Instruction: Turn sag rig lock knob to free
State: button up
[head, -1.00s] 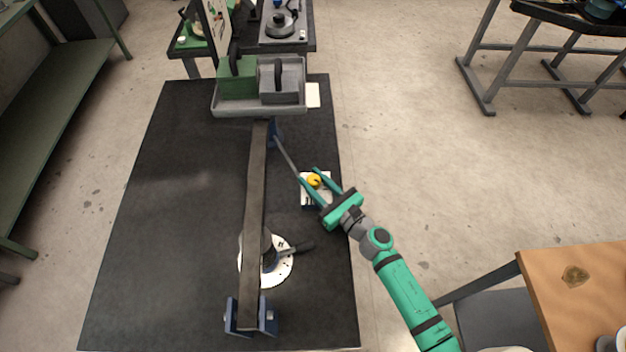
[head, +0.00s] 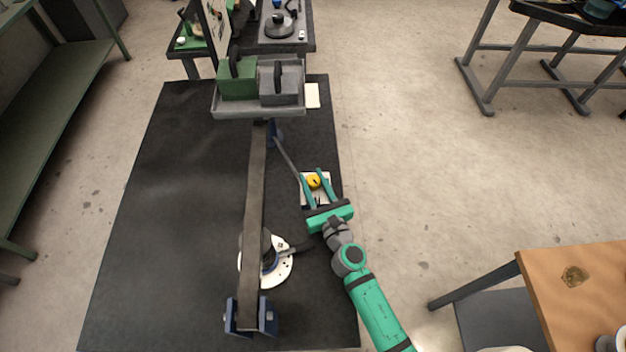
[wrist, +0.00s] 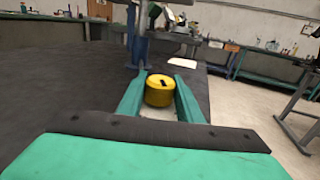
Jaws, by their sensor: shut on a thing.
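The round yellow lock knob (head: 313,181) sits on a small white plate (head: 325,190) right of the long beam (head: 254,200) in the head view. My teal gripper (head: 312,174) has one finger on each side of the knob and is shut on it. In the wrist view the knob (wrist: 159,92) stands between my two fingers (wrist: 160,76), with a short black mark on its top. The markings on the plate are mostly hidden or too small to read.
A thin grey rod (head: 286,158) runs close to my left finger. A white dial disc with a dark handle (head: 302,246) lies below. A tray (head: 258,113) with green and grey weights is at the beam's far end. Bare floor lies right of the dark table.

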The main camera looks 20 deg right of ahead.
aim_at(313, 179)
jog(key=o, duration=1)
jog(key=shift+o, duration=0.2)
jog(key=shift+r, duration=0.1)
jog(key=shift+r, duration=0.25)
notch_tip(313, 179, up, 2)
jog(key=shift+a+r, duration=0.1)
jog(key=shift+r, duration=0.05)
jog(key=s+a+r, duration=0.3)
jog(key=s+r, duration=0.7)
jog(key=s, duration=0.3)
jog(key=shift+s+a, duration=0.25)
jog(key=shift+a, duration=0.05)
jog(key=shift+f, duration=0.1)
